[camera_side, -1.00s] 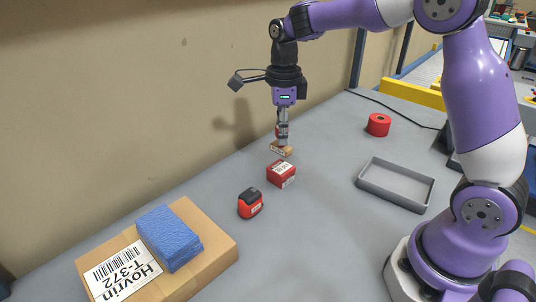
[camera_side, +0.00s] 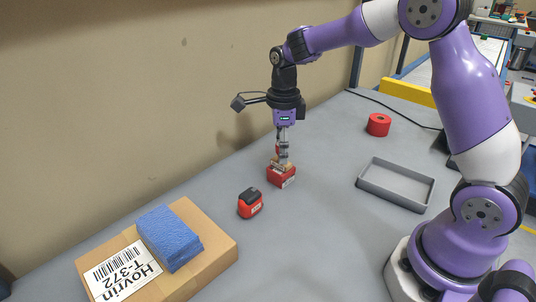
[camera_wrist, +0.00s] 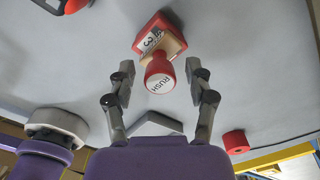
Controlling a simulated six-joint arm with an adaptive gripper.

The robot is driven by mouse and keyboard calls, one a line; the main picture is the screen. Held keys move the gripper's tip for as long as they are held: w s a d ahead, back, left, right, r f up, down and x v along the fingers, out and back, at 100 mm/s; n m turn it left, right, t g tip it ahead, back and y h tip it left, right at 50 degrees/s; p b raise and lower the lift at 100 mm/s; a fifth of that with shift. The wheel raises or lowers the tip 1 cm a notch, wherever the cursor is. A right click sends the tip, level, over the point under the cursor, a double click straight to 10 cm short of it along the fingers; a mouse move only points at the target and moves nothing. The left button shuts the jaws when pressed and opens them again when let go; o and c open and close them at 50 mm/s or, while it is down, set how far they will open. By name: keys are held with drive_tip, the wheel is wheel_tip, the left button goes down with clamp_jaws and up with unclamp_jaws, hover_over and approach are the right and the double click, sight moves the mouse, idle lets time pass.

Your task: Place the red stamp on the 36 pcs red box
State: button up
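The red stamp (camera_wrist: 159,80) has a red knob marked RUSH and a wooden base. In the wrist view it sits on the red box (camera_wrist: 152,32), whose white label partly shows. In the side view the stamp's base (camera_side: 283,165) appears to rest on top of the red box (camera_side: 281,177). My gripper (camera_wrist: 159,72) points down over the box. Its fingers stand apart on either side of the stamp's knob, with a visible gap on each side. In the side view my gripper (camera_side: 283,152) hides much of the stamp.
A red and black tape measure (camera_side: 250,203) stands near the box. A large cardboard carton (camera_side: 215,228) with a blue pad (camera_side: 168,238) lies at front left. A grey tray (camera_side: 396,184) and a red roll (camera_side: 378,125) are to the right. The wall is behind.

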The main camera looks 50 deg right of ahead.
wheel_tip(320, 180, up, 14)
drive_tip(key=s+n+t, duration=0.1)
drive_tip(key=s+n, duration=0.2)
drive_tip(key=n, duration=0.1)
drive_tip(key=s+a+f+n+t, duration=0.2)
drive_tip(key=s+n, duration=0.4)
drive_tip(key=n, duration=0.5)
drive_tip(key=s+a+f+n+t, duration=0.2)
drive_tip(key=s+n, duration=0.4)
drive_tip(key=n, duration=0.6)
drive_tip(key=shift+s+t, duration=0.3)
drive_tip(key=shift+s, duration=0.05)
